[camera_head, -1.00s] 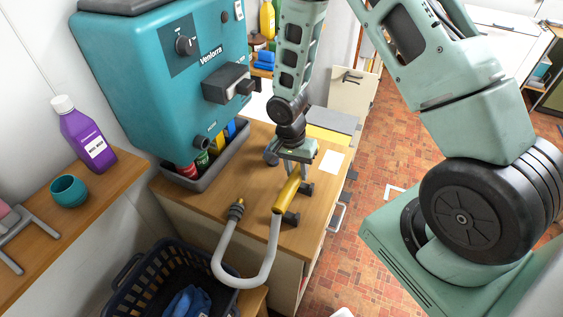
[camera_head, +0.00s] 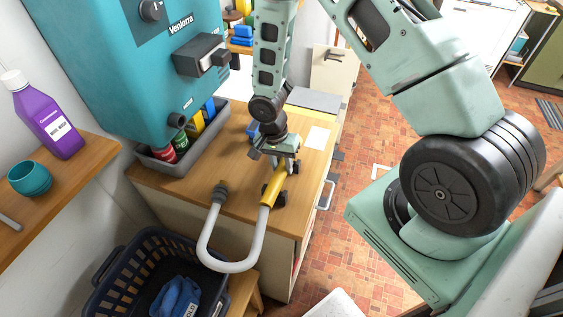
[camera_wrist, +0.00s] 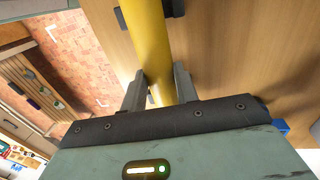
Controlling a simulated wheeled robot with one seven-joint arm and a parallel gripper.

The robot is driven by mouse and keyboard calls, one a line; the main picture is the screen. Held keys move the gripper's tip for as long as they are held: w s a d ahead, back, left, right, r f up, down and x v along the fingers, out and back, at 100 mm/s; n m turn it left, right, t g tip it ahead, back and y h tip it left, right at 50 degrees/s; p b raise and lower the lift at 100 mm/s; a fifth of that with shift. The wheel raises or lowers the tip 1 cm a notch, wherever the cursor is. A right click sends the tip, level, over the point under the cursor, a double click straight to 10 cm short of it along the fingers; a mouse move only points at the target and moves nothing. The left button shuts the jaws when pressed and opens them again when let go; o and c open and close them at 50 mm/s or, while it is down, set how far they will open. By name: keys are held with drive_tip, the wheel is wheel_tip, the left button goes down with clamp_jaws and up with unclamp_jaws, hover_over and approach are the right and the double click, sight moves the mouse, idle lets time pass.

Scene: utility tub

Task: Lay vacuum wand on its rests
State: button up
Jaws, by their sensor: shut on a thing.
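The vacuum wand (camera_head: 272,188) is a yellow tube with a grey hose curving from its near end over the counter's front edge. My gripper (camera_head: 277,171) is shut on the wand from above. In the wrist view, my gripper's two fingers (camera_wrist: 160,92) sit on either side of the yellow wand (camera_wrist: 150,35). Two small black rests stand on the counter: the near one (camera_head: 281,198) shows just right of the wand, the far one (camera_head: 296,167) right of my fingers. A black rest (camera_wrist: 176,8) also shows beside the wand in the wrist view. Whether the wand touches them is unclear.
The teal Venlorra machine (camera_head: 130,80) hangs on the left above a grey tray (camera_head: 160,168) of bottles. A dark laundry basket (camera_head: 110,285) stands below the counter front. A white paper (camera_head: 318,138) lies at the counter's right. The counter between tray and wand is mostly clear.

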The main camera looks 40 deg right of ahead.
drive_tip(key=shift+f, duration=0.35)
drive_tip(key=o, duration=1.2)
drive_tip(key=shift+r, duration=0.1)
drive_tip(key=r+b, duration=0.1)
drive_tip(key=r, duration=0.4)
drive_tip(key=w+a+r+b, duration=0.1)
drive_tip(key=r, duration=0.5)
drive_tip(key=w+r+b, duration=0.1)
drive_tip(key=r+b, duration=0.1)
drive_tip(key=r, duration=0.4)
drive_tip(key=shift+w+a, duration=0.25)
drive_tip(key=s+a+n+b, duration=0.2)
drive_tip(key=s+a+n, duration=0.3)
drive_tip(key=s+n, duration=0.1)
drive_tip(key=s+a+n+t+y+b, duration=0.1)
drive_tip(key=s+a+n+b, duration=0.2)
drive_tip(key=s+a+n, duration=0.3)
drive_tip(key=s+a+n+b, duration=0.2)
drive_tip(key=s+a+n, duration=0.3)
drive_tip(key=s+n, duration=0.2)
drive_tip(key=shift+s+a+f+t+y+b, duration=0.1)
drive_tip(key=shift+s+f+t+y+b, duration=0.1)
drive_tip(key=shift+s, duration=0.5)
drive_tip(key=shift+s+a+f+t+y+b, duration=0.1)
drive_tip(key=shift+s+f+t+b, duration=0.1)
drive_tip(key=shift+s, duration=0.45)
